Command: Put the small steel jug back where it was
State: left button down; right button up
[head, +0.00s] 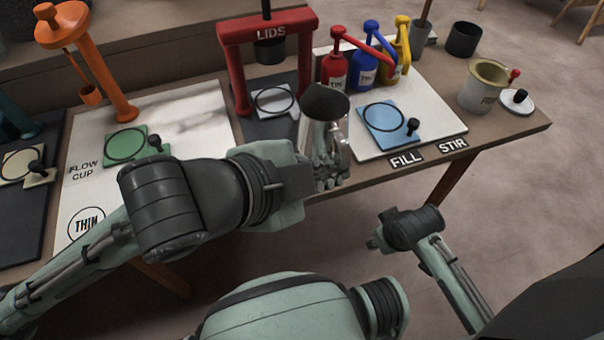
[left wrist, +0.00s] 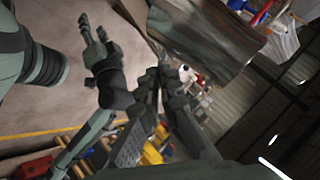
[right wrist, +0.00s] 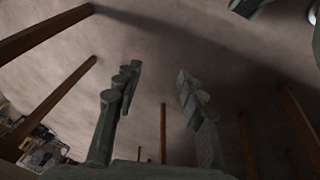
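The small steel jug (head: 324,128) is in front of the work table's near edge in the head view, open top up, roughly upright. Its shiny wall fills the upper part of the left wrist view (left wrist: 205,38). My left gripper (head: 312,172) is at the jug; in the left wrist view its fingers (left wrist: 160,88) are closed together against it. The exact grip is partly hidden. My right gripper (head: 377,240) is low in front of the table, away from the jug. Its fingers stand apart and empty in the right wrist view (right wrist: 155,95).
Behind the jug are the red LIDS stand (head: 268,30) and a blue plate (head: 388,122) with a black ring and knob. Red, blue and yellow pump bottles (head: 367,60) stand behind. A beige pot (head: 482,86) is at right. A green plate (head: 127,143) lies left.

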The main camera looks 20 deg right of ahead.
pick_arm(q)
jog(key=w+f, duration=0.1)
jog(key=w, duration=0.1)
jog(key=w+a+f, duration=0.1)
jog(key=w, duration=0.1)
jog(key=w+a+f, duration=0.1)
jog(key=w+f, duration=0.1)
jog(key=shift+w+b, duration=0.2)
jog(key=shift+b, duration=0.1)
notch_tip(320, 180, down, 3)
jog(key=shift+f+b, duration=0.15)
jog(key=shift+b, duration=0.2)
jog(key=shift+f, duration=0.35)
pick_arm(e)
jog(key=v, duration=0.3)
jog(key=shift+w+d+r, duration=0.1)
jog(key=shift+d+r, duration=0.1)
jog(key=shift+r, duration=0.3)
pick_arm(q)
jog(key=c, duration=1.7)
grip_release()
jog(key=shift+f, duration=0.15)
pick_arm(e)
jog(key=shift+f, duration=0.15)
